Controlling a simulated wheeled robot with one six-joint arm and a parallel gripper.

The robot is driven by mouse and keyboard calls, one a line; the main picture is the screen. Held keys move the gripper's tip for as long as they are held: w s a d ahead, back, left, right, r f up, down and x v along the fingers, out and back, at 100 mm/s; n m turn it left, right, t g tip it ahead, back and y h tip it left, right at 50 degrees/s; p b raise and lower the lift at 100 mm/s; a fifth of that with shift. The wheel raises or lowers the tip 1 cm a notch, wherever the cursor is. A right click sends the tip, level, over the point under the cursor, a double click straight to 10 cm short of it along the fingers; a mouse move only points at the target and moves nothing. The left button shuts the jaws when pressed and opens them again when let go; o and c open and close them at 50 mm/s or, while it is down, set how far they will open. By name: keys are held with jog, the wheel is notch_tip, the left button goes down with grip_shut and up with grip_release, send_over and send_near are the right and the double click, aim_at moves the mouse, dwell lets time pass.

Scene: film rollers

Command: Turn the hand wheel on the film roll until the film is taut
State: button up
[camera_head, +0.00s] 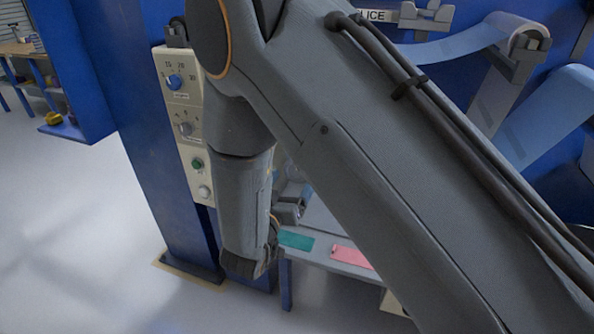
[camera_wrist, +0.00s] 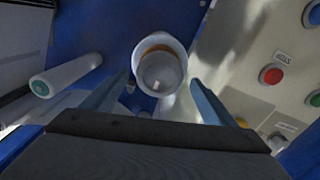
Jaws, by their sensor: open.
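My gripper (camera_wrist: 160,78) is open, with its two fingers apart in the wrist view. Beyond and between them in the picture is a round, pale, cup-like part (camera_wrist: 160,47) with a brownish inner ring. I cannot tell whether it is the hand wheel, or whether the fingers touch it. In the head view, light blue film (camera_head: 455,46) runs to a roller (camera_head: 525,38) at the upper right, and another blue film stretch (camera_head: 548,112) hangs below it. My arm hides much of the middle there, and no hand wheel is clearly seen.
A control panel (camera_head: 173,122) with knobs and buttons stands left of my arm. In the wrist view, a red button (camera_wrist: 271,74) is at the right and a pale roller (camera_wrist: 66,74) at the left. A low table (camera_head: 325,253) holds green and pink pieces. Open floor lies left.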

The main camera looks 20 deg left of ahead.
aim_at(296, 173)
jog(key=shift+w+d, duration=0.2)
jog(key=shift+w, duration=1.55)
jog(key=c, duration=1)
jog(key=shift+c, duration=0.2)
jog(key=shift+n+p, duration=0.3)
jog(key=shift+p, duration=0.1)
jog(key=n+p, duration=0.3)
jog(key=n, duration=0.1)
jog(key=shift+r, duration=0.1)
jog(key=shift+a+n+p, duration=0.1)
jog(key=shift+n+p, duration=1.15)
jog(key=shift+n, duration=1.35)
